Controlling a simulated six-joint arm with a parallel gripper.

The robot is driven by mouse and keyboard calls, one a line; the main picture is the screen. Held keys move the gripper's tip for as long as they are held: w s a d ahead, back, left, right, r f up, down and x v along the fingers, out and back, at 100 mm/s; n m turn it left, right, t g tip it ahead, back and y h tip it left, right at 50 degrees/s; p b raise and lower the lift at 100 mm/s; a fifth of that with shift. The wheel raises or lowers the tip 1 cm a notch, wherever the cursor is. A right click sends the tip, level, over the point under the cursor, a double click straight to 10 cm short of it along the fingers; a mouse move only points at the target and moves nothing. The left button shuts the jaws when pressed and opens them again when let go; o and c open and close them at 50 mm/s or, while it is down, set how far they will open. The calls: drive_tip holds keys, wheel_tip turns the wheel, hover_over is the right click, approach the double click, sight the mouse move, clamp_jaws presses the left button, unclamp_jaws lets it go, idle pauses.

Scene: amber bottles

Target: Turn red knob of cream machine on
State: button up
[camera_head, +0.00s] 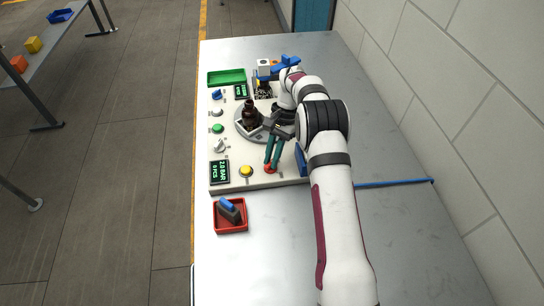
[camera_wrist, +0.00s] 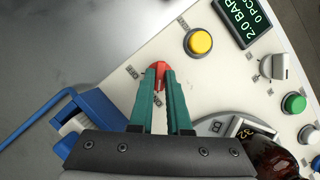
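The cream machine (camera_head: 258,178) lies on the grey table, with its panel facing up. Its red knob (camera_head: 270,169) is at the near edge of the panel, right of a yellow button. It also shows in the wrist view (camera_wrist: 160,66), between the tips of my teal fingers. My gripper (camera_head: 271,164) reaches down to the knob. In the wrist view, my gripper (camera_wrist: 159,72) has its fingertips close together on either side of the knob's red ridge, with no clear gap there. The fingertips partly hide the knob, so its pointing direction is hard to read.
The yellow button (camera_head: 246,171) and a display (camera_head: 219,171) reading 2.0 BAR are left of the knob. A dark amber bottle (camera_head: 250,113) stands on the grey turntable behind. A blue part (camera_wrist: 100,110) is close beside my gripper. A red tray (camera_head: 231,229) sits in front.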

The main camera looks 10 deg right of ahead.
drive_tip(key=o, duration=0.4)
drive_tip(key=shift+o, duration=0.2)
drive_tip(key=v, duration=0.7)
drive_tip(key=shift+r, duration=0.25)
